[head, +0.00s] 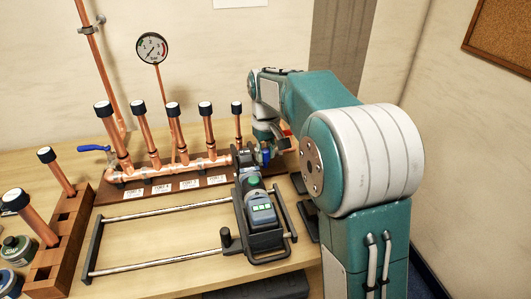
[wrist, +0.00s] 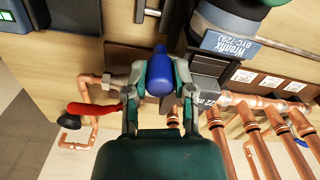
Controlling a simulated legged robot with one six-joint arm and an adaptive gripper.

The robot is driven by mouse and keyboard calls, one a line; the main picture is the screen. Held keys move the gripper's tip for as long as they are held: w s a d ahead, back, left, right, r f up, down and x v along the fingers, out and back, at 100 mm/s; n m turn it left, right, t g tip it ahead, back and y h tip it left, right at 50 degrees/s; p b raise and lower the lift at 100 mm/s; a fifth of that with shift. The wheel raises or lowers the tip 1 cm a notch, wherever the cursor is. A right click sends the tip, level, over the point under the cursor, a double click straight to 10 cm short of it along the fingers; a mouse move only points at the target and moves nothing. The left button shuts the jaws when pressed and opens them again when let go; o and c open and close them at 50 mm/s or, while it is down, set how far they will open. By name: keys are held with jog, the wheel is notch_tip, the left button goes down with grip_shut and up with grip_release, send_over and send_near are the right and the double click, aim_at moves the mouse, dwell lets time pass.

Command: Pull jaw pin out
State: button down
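The press tool (head: 258,208) lies on the bench in the head view, with a green button and a lit display. Its dark labelled body (wrist: 225,22) shows at the top of the wrist view. Its grey jaw (wrist: 207,88), marked with a size in mm, sits at the copper pipework. The jaw pin has a blue rounded knob (wrist: 160,75), also visible in the head view (head: 265,153). My gripper (wrist: 160,85) has one finger on each side of the knob, close against it, and looks shut on it. The pin's shaft is hidden.
The copper manifold (head: 165,170) with several black-capped risers stands behind the tool. A red-handled valve (wrist: 92,108) is left of my gripper in the wrist view. A metal frame (head: 150,263) surrounds the tool. A wooden rack (head: 62,245) holds pipes at left.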

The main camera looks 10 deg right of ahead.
jog(key=d, duration=0.5)
jog(key=shift+d+f, duration=0.1)
jog(key=shift+d, duration=0.1)
jog(key=shift+c, duration=2.3)
grip_release()
jog(key=shift+d, duration=0.15)
notch_tip(320, 180, up, 12)
jog(key=shift+w, duration=0.1)
